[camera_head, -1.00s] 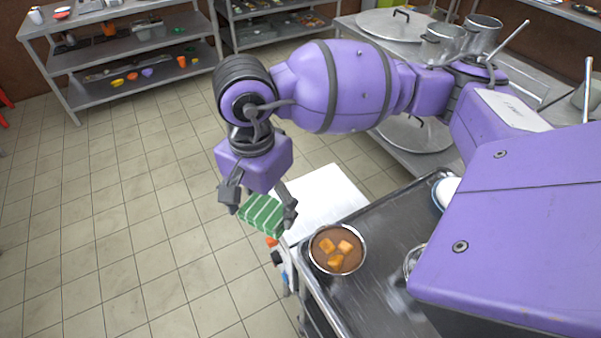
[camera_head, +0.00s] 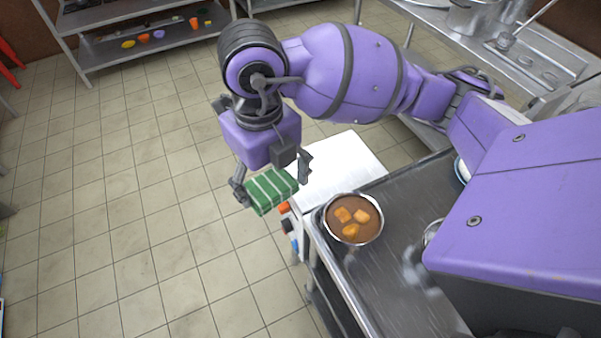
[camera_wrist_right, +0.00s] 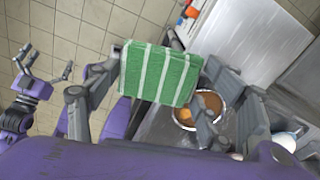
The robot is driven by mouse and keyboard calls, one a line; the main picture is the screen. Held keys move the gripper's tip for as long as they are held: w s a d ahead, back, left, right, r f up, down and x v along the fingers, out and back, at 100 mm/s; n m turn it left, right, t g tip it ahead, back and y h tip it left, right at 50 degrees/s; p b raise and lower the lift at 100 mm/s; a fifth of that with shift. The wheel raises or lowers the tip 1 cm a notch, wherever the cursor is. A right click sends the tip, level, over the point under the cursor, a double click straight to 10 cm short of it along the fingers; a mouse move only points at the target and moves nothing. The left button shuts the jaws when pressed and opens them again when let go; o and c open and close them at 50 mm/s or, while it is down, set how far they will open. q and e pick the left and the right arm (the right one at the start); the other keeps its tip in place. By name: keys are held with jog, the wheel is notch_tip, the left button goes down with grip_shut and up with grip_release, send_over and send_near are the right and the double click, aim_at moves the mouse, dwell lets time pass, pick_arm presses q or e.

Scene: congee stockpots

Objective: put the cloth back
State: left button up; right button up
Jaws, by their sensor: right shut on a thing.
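The cloth (camera_head: 271,191) is green with white stripes and looks like a folded, flat block. My right gripper (camera_head: 272,184) is shut on it, with a finger at each end. It holds the cloth in the air beside the white board-like surface, over the floor side. The cloth (camera_wrist_right: 160,75) also shows large in the right wrist view, between the fingers. My left gripper (camera_wrist_right: 48,66) shows at the left of the right wrist view, with its fingers spread and empty. It is outside the head view. The place where the cloth belongs cannot be told.
A metal bowl of brown food with orange chunks (camera_head: 352,218) stands on the steel counter (camera_head: 395,235), right of the cloth. The white surface (camera_head: 345,165) is bare. A shelf rack (camera_head: 140,45) stands at the back left. The tiled floor (camera_head: 130,200) at left is open.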

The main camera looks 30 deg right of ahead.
jog(key=shift+f+m, duration=0.15)
jog(key=shift+m, duration=0.75)
jog(key=shift+w+m, duration=0.1)
jog(key=shift+m, duration=0.2)
jog(key=w+d+f, duration=0.2)
jog(key=d, duration=0.1)
jog(key=w+d+f, duration=0.2)
jog(key=d+f, duration=0.1)
jog(key=w+d+f, duration=0.3)
jog(key=d, duration=0.1)
jog(key=shift+f, duration=0.1)
jog(key=shift+w+d+f, duration=0.4)
jog(key=shift+d+f, duration=0.05)
jog(key=shift+f, duration=0.2)
jog(key=shift+w+d+f, duration=0.15)
jog(key=shift+f, duration=1.7)
jog(key=o, duration=1.1)
